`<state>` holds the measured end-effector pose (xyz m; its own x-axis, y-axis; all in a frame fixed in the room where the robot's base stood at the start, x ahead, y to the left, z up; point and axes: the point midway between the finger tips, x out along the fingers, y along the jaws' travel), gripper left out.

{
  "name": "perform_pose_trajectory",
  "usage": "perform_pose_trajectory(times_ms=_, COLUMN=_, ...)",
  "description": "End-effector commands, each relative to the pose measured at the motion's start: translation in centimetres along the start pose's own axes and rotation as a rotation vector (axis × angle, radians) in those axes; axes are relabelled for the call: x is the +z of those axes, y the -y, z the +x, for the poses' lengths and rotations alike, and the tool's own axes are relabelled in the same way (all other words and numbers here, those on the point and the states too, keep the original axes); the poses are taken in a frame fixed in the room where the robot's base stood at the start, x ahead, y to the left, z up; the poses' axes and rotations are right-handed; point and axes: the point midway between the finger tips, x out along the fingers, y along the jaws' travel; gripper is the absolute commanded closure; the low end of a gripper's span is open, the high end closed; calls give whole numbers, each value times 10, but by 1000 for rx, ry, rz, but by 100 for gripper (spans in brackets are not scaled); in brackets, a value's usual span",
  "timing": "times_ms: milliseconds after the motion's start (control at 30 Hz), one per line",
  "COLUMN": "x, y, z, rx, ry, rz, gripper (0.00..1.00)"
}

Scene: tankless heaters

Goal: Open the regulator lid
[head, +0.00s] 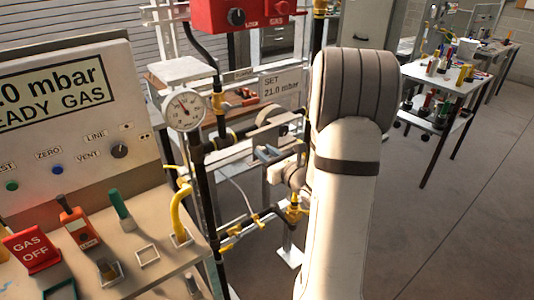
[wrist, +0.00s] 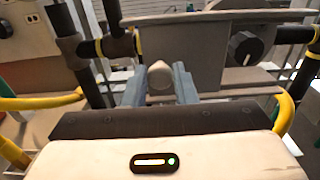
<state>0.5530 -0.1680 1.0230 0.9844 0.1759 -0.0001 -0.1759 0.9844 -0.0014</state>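In the wrist view a grey box-shaped housing (wrist: 205,65), which looks like the regulator, stands straight ahead with a wide flat lid-like edge (wrist: 215,17) along its top. A pale rounded knob (wrist: 160,76) is on its near side. My gripper (wrist: 160,88) is open, with one blue-grey finger on each side of this knob. I cannot tell whether the fingers touch it. In the head view my gripper (head: 268,154) is partly hidden by my arm, close to the pipework and a grey rounded part (head: 279,124). The lid appears closed.
A black dial knob (wrist: 246,46) is on the housing's right. Black pipes with yellow bands flank it. Open floor (head: 450,220) lies right.

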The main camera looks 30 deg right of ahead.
Motion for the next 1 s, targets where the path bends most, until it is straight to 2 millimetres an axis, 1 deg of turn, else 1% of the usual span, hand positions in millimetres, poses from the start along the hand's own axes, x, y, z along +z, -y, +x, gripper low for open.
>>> perform_pose_trajectory(times_ms=33, x=0, y=1, z=-1, rx=-2, ry=-1, rz=1, gripper=71)
perform_pose_trajectory(times_ms=233, x=0, y=1, z=-1, rx=-3, ry=-1, rz=1, gripper=54)
perform_pose_trajectory(times_ms=467, x=-1, y=1, z=-2, rx=-3, ry=-1, rz=1, gripper=54)
perform_pose_trajectory(times_ms=533, x=-1, y=2, z=-5, rx=-4, ry=-1, rz=1, gripper=54)
perform_pose_trajectory(times_ms=667, x=-1, y=2, z=-21, rx=-6, ry=0, rz=0, gripper=54)
perform_pose_trajectory(times_ms=800, x=-2, y=2, z=-47, rx=-7, ry=-1, rz=1, gripper=54)
perform_pose_trajectory(times_ms=900, x=-1, y=2, z=-62, rx=-6, ry=0, rz=1, gripper=54)
perform_pose_trajectory(times_ms=1000, x=-1, y=2, z=-72, rx=-4, ry=-1, rz=1, gripper=54)
